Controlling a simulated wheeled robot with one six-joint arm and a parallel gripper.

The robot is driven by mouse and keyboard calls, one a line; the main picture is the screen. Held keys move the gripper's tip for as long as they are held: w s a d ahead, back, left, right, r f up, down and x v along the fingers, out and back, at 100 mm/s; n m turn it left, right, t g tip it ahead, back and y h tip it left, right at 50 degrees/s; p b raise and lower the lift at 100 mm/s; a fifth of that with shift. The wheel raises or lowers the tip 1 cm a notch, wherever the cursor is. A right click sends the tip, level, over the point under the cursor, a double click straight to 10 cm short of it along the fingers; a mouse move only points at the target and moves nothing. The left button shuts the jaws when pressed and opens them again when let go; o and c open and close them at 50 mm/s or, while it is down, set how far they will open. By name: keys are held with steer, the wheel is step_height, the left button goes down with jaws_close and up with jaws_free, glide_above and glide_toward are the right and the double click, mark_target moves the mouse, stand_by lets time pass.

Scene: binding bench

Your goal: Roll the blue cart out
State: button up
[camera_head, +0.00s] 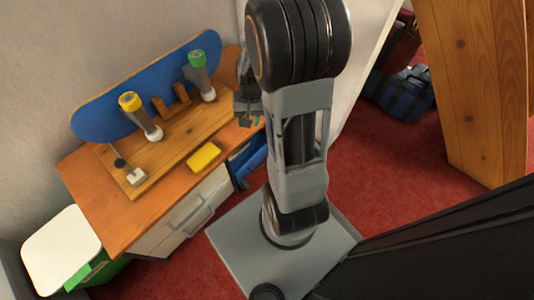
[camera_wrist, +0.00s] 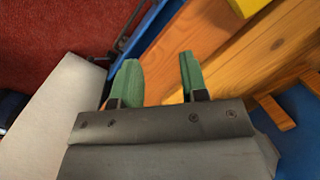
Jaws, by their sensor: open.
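The blue cart (camera_head: 250,158) shows only in part in the head view, in the gap under the bench's right end, beside the white drawers. My arm and gripper hide some of it. In the wrist view a blue edge with a dark bar (camera_wrist: 146,32), which seems to be the cart, runs along the bench edge beyond the fingers. My gripper (camera_wrist: 159,75) has two green fingers set apart with nothing between them. In the head view my gripper (camera_head: 248,112) hangs over the bench's right end, above the cart.
The wooden bench (camera_head: 118,222) carries a blue board, yellow- and green-capped posts and a yellow block (camera_head: 204,156). White drawers (camera_head: 190,212) are below. A white-lidded bin (camera_head: 62,245) stands left. A wooden post (camera_head: 465,95) and bags (camera_head: 405,92) are right. Red carpet lies open between.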

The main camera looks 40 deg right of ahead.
steer(key=s+d+f+m+t+y+p, duration=0.1)
steer(key=d+f+m+p, duration=0.1)
steer(key=d+f+m, duration=0.65)
steer(key=s+d+f+m+t+y+p, duration=0.15)
steer(key=d+f, duration=0.35)
steer(key=f, duration=0.9)
steer(key=shift+g, duration=0.25)
steer(key=b+x, duration=0.1)
steer(key=x, duration=0.3)
steer(key=b+x, duration=0.2)
steer(key=x, duration=0.2)
steer(key=w+b+x, duration=0.1)
steer(key=x, duration=0.4)
steer(key=shift+d+f+b, duration=0.1)
steer(key=shift+d+b, duration=0.2)
steer(key=shift+d, duration=0.15)
steer(key=shift+w+a+f, duration=0.1)
steer(key=shift+a+f, duration=0.25)
steer(key=shift+f, duration=0.25)
steer(key=shift+c, duration=0.2)
jaws_close()
